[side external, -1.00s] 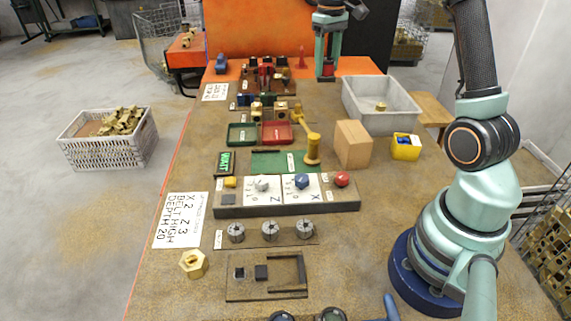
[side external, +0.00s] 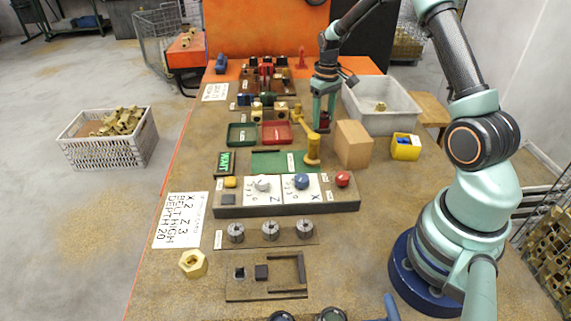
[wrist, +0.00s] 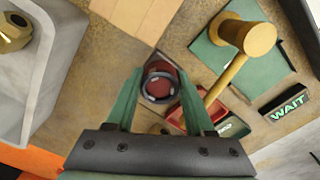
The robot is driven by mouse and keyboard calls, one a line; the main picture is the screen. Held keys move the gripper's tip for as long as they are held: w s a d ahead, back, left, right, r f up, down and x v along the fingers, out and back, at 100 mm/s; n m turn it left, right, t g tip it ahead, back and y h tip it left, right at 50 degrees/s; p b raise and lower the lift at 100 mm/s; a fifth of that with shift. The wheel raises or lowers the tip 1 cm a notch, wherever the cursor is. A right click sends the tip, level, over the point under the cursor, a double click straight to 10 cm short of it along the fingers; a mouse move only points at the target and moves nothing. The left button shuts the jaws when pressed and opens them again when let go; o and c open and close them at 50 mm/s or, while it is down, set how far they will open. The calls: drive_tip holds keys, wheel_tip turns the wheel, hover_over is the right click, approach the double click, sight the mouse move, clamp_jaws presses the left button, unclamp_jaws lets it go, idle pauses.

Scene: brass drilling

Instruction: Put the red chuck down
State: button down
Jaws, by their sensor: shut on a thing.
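My gripper (side external: 323,122) hangs fingers-down over the workbench, between the yellow mallet and the grey bin. It is shut on the red chuck (wrist: 160,82), a round red piece with a dark grey ring, held between the green fingertips in the wrist view. In the side view the chuck is small and mostly hidden between the fingers. It is close to the bench top; I cannot tell whether it touches.
A yellow mallet (side external: 312,150) stands close by, beside the red tray (side external: 277,137) and the green mat (side external: 270,163). A wooden block (side external: 353,144) and the grey bin (side external: 382,118) are to the right. A WAIT sign (wrist: 290,103) lies at right in the wrist view.

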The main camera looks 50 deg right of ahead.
sight(322, 129)
drive_tip(key=shift+f, duration=1.95)
drive_tip(key=shift+c, duration=1.4)
unclamp_jaws()
drive_tip(key=shift+f, duration=0.15)
